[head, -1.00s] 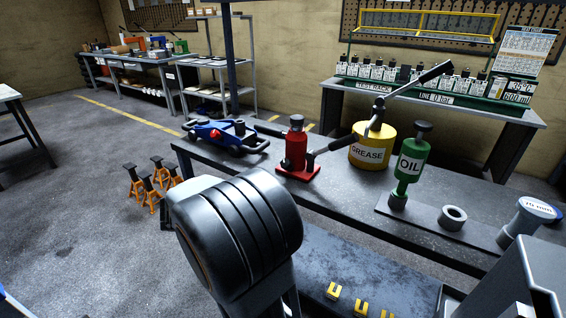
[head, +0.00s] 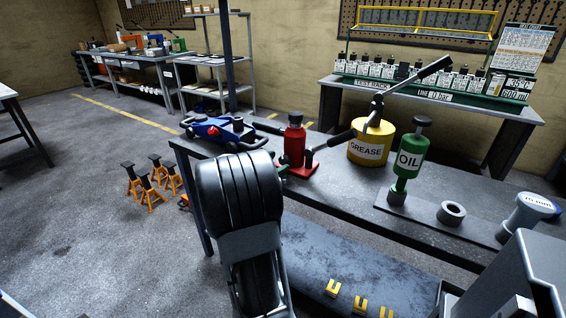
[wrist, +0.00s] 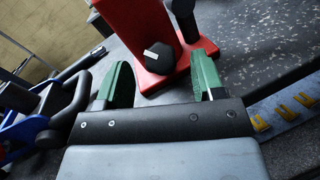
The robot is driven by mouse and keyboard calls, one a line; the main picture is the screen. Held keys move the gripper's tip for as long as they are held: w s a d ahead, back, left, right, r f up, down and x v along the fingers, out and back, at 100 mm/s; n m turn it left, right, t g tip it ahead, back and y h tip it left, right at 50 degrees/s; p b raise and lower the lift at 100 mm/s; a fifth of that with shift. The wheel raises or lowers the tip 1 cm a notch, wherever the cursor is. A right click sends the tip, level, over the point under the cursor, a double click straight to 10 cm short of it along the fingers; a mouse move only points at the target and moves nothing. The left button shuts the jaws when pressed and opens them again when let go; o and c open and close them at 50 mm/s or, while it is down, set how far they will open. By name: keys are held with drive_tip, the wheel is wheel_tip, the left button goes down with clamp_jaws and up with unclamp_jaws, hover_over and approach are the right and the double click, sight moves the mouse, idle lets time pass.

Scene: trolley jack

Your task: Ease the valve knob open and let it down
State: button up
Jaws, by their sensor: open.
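The red bottle jack (head: 294,145) stands upright on the dark bench, and its red body and base fill the upper middle of the wrist view (wrist: 135,25). A dark knob (wrist: 159,57) with a white pointer mark sits low on the jack's near side; I take it to be the valve knob. My gripper (wrist: 160,65) is open, its two green fingers spread on either side of the knob's line. The knob appears just beyond the fingertips, apart from both. In the head view my arm hides most of the gripper and the knob.
A blue trolley jack (head: 220,131) lies left of the red jack. A dark pump handle (head: 340,138) rises right of it, near the yellow grease can (head: 371,142) and green oil can (head: 409,160). Orange stands (head: 150,180) are on the floor.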

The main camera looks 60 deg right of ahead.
sight(282, 160)
drive_tip(key=shift+x, duration=1.5)
